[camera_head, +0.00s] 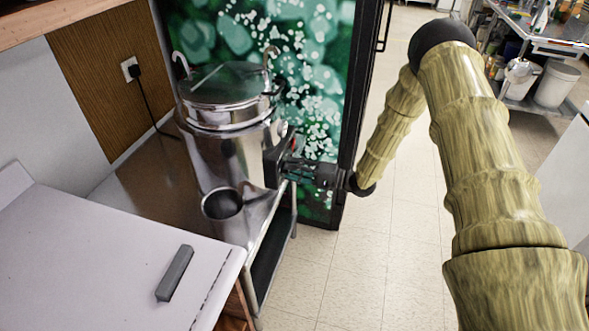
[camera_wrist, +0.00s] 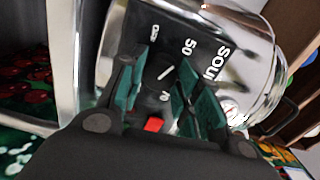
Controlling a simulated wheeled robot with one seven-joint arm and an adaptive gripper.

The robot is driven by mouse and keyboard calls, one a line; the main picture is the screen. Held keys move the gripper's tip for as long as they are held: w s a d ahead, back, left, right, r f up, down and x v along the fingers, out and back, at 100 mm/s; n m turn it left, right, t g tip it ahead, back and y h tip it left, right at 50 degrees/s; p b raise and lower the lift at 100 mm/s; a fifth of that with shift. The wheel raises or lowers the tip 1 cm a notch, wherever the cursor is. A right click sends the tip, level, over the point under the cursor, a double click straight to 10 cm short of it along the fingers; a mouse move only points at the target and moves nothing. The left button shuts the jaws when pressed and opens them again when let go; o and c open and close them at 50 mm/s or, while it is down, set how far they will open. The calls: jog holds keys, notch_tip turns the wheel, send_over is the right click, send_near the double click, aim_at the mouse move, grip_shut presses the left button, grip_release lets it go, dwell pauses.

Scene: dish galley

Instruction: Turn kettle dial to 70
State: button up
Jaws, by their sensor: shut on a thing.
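The kettle (camera_head: 232,155) is a large shiny steel vessel with a lid, standing on a low stand. Its dark control box (camera_head: 276,160) faces right in the head view. In the wrist view the black dial (camera_wrist: 167,73) shows a white pointer line between my fingers. Printed marks include "50" (camera_wrist: 189,47) and what looks like "70" (camera_wrist: 165,97), partly covered. The line slants and lies between these marks; its exact reading is unclear. My gripper (camera_head: 297,168) reaches the box from the right. Its green-padded fingers (camera_wrist: 167,84) are shut on the dial.
A red piece (camera_wrist: 154,125) shows below the dial. A white counter (camera_head: 110,260) with a grey block (camera_head: 175,273) is at the lower left. A plugged cord (camera_head: 145,100) runs behind the kettle. A dark-edged green patterned panel (camera_head: 315,60) stands behind. Tiled floor (camera_head: 400,240) is clear at centre.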

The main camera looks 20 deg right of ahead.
jog(key=shift+s+f+m, duration=0.1)
jog(key=shift+f+m, duration=0.1)
jog(key=shift+m, duration=0.2)
jog(key=o, duration=1.1)
jog(key=shift+r, duration=0.1)
jog(key=shift+c, duration=0.2)
jog(key=v, duration=1.2)
